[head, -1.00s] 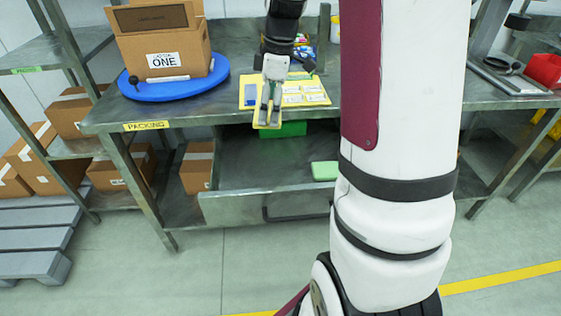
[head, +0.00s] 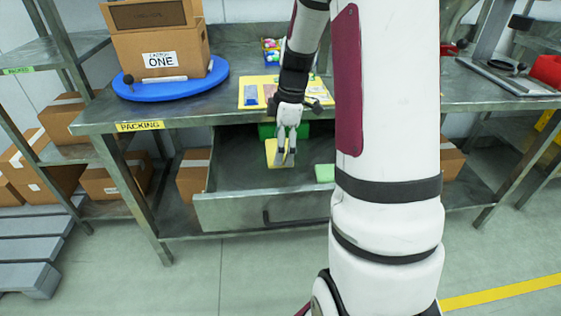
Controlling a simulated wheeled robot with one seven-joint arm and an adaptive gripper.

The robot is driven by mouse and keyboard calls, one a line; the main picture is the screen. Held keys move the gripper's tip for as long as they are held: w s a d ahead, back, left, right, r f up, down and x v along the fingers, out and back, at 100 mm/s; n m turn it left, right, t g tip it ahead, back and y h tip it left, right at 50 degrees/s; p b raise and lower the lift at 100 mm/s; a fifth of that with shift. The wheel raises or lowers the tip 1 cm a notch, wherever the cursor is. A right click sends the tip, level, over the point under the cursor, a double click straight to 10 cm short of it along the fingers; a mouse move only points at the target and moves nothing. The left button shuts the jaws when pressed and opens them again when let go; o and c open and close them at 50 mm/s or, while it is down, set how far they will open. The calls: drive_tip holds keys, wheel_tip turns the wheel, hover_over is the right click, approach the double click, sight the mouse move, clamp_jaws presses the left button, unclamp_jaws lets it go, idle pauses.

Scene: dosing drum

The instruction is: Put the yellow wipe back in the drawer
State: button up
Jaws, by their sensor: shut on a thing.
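My gripper (head: 286,160) is over the open drawer (head: 240,211), pointing down with its fingertips level with the drawer's inside. It is shut on the yellow wipe (head: 271,152), which hangs at the fingers, partly hidden by them. I cannot tell whether the wipe touches the drawer floor. A green thing (head: 266,130) is at the back of the drawer. A light green block (head: 324,172) lies at the drawer's right, partly hidden by my arm.
On the packing table (head: 190,108) above the drawer lies a yellow mat (head: 246,103) with cards. A carton marked ONE (head: 160,57) stands on a blue turntable (head: 210,80) at the left. The drawer floor left of my gripper is clear.

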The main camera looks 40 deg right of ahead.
drive_tip(key=shift+f+b, duration=0.6)
drive_tip(key=shift+f, duration=1.7)
drive_tip(key=shift+f, duration=0.15)
drive_tip(key=o, duration=0.8)
drive_tip(key=shift+o, duration=0.2)
drive_tip(key=shift+r, duration=0.2)
